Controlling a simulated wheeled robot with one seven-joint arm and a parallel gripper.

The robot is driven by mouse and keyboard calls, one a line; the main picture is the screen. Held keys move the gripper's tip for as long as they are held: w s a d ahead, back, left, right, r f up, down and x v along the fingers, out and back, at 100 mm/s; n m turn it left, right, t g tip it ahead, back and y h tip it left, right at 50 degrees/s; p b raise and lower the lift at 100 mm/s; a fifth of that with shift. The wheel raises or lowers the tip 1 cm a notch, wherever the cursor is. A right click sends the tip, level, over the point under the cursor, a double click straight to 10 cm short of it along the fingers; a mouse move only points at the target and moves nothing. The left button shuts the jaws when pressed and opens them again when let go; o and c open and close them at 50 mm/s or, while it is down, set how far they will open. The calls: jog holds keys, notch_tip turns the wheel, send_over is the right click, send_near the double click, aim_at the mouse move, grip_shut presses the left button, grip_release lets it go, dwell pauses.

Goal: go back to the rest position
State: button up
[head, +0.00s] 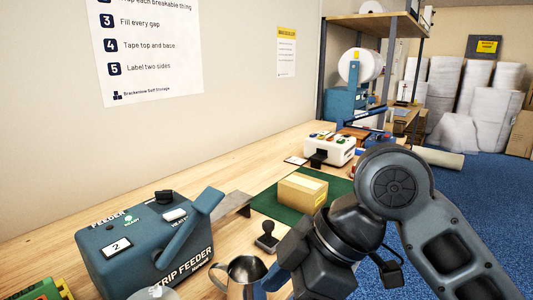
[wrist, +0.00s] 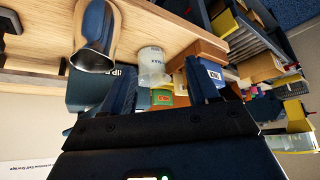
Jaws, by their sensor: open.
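My gripper (wrist: 160,66) shows in the wrist view with its two dark fingers spread apart and nothing held between them. Beyond the fingers are a whitish jar or roll (wrist: 152,66) and a small green and yellow item (wrist: 162,97); they look farther off, not gripped. In the head view my arm reaches over the bench's right front edge, and my fingers cannot be made out clearly there. A metal mug (head: 242,272) stands on the bench close to the left of my arm. A metal, blue-sided vessel (wrist: 95,40) shows at upper left in the wrist view.
A closed carton (head: 303,191) lies on a green mat (head: 268,204). A strip feeder (head: 140,245) stands at left front, a black-handled stamp (head: 266,238) near the mug. A white device (head: 329,149) and shelf rack (head: 375,24) stand behind. Blue floor (head: 480,195) at right is clear.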

jog(key=a+m+t+y, duration=0.6)
jog(key=a+m, duration=0.2)
jog(key=s+d+f+m+t+h, duration=0.8)
jog(key=s+d+f+m, duration=0.35)
jog(key=d, duration=0.25)
jog(key=s+d+h, duration=0.2)
jog(key=s+d, duration=0.4)
jog(key=s, duration=0.3)
jog(key=s+d+r+h, duration=0.1)
jog(key=s+d+h, duration=0.1)
jog(key=s+d, duration=0.5)
jog(key=s, duration=0.3)
jog(key=shift+d+r+n+t, duration=0.2)
jog(key=shift+d+n+t, duration=0.05)
jog(key=shift+n+t, duration=0.15)
